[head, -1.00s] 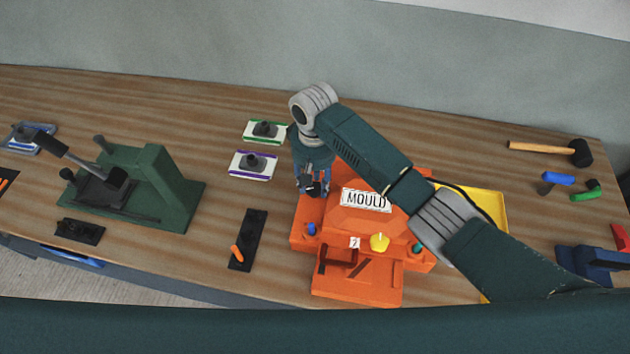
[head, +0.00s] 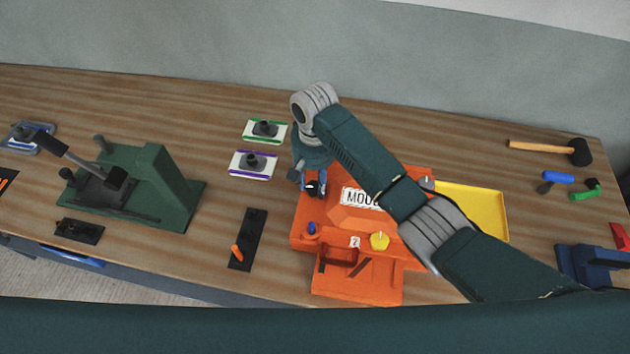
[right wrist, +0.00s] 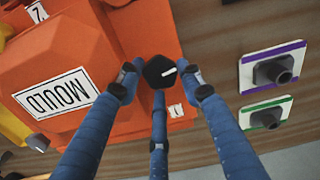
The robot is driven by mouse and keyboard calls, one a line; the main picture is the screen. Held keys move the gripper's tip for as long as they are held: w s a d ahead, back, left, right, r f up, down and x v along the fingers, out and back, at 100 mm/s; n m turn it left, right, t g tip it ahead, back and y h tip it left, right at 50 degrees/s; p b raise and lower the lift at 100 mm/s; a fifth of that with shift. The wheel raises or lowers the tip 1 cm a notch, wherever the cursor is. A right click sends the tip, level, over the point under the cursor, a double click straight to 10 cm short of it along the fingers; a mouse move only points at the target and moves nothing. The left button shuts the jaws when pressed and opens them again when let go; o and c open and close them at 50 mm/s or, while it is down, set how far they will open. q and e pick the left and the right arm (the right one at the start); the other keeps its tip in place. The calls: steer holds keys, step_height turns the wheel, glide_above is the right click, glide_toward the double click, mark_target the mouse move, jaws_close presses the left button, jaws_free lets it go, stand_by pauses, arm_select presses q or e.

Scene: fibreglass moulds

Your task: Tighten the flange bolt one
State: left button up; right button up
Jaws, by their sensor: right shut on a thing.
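The orange mould (head: 345,218) with the MOULD plate stands on the bench, and it fills the left of the right wrist view (right wrist: 140,40). A black flange bolt head (right wrist: 158,71) with a white mark sits at its edge beside a label that reads 1 (right wrist: 176,110). My right gripper (right wrist: 158,78) is shut on this bolt head, its blue fingers around it. In the head view my right gripper (head: 311,186) is at the mould's back left corner, partly hidden by its own wrist. My left gripper is not in view.
Blue (head: 312,229) and yellow (head: 379,241) knobs stand on the mould's front. A yellow tray (head: 472,208) lies to its right, partly behind my arm. Green-edged (head: 264,131) and purple-edged (head: 252,164) plates lie to the left. A green lever fixture (head: 160,180) stands farther left.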

mark_target(313, 182)
steer(key=shift+w+a+r, duration=0.2)
steer(key=shift+w+r, duration=0.15)
steer(key=shift+w, duration=0.05)
steer(key=o, duration=0.9)
steer(key=shift+o, duration=1)
steer(key=shift+f, duration=0.2)
steer(key=shift+s+r, duration=0.1)
steer(key=shift+r, duration=0.15)
step_height(313, 182, up, 11)
steer(key=shift+r, duration=0.2)
